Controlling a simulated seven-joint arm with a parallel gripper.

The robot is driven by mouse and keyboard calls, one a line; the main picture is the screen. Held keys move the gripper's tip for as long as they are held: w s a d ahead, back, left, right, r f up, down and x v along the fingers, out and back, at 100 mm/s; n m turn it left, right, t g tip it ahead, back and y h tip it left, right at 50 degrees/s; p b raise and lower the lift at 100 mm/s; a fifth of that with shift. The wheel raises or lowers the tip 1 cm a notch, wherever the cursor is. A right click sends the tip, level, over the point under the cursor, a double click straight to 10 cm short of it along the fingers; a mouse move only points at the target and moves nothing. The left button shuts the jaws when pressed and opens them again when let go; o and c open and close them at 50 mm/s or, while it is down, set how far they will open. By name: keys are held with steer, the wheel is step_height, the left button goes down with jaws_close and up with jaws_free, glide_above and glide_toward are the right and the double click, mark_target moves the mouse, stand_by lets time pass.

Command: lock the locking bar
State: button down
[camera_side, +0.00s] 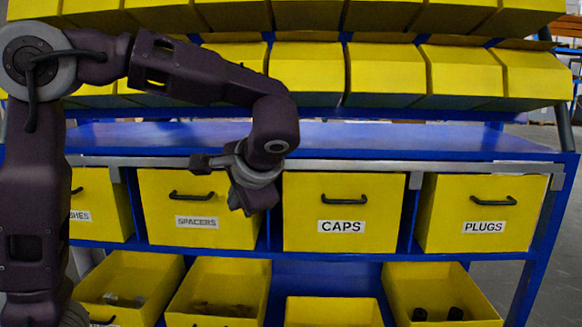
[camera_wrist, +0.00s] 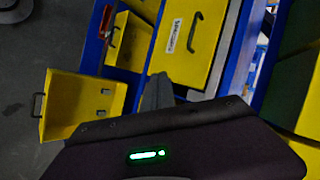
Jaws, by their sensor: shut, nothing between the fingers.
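The locking bar (camera_side: 400,167) looks like a long grey metal bar running along the front edge of the blue shelf, just above the upper row of yellow drawers. Short grey tabs hang from it between drawers and near its right end. In the wrist view it appears as a grey strip (camera_wrist: 227,52) beside a yellow drawer. My gripper (camera_side: 240,206) is shut and empty, pointing down in front of the gap between the SPACERS and CAPS drawers, below the bar's level. It also shows in the wrist view (camera_wrist: 158,90). My wrist hides part of the bar. I cannot tell contact with the drawers.
The SPACERS drawer (camera_side: 160,210), CAPS drawer (camera_side: 300,235) and PLUGS drawer (camera_side: 440,240) appear closed. Below, several yellow bins stick out, including one with dark parts (camera_side: 470,312). The blue shelf top (camera_side: 400,138) is clear. Yellow bins (camera_side: 305,70) line the rack above.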

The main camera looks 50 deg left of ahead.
steer(key=w+d+r+t+y, duration=0.15)
steer(key=w+y, duration=0.25)
steer(key=w, duration=0.5)
steer(key=t+y, duration=0.1)
steer(key=y, duration=0.2)
glide_toward(291, 166)
steer(key=s+d, duration=0.1)
steer(key=s+d+r, duration=0.1)
steer(key=shift+s+d+n, duration=0.2)
steer(key=shift+d+n, duration=0.1)
steer(key=x, duration=1)
steer(key=shift+s+a, duration=1.85)
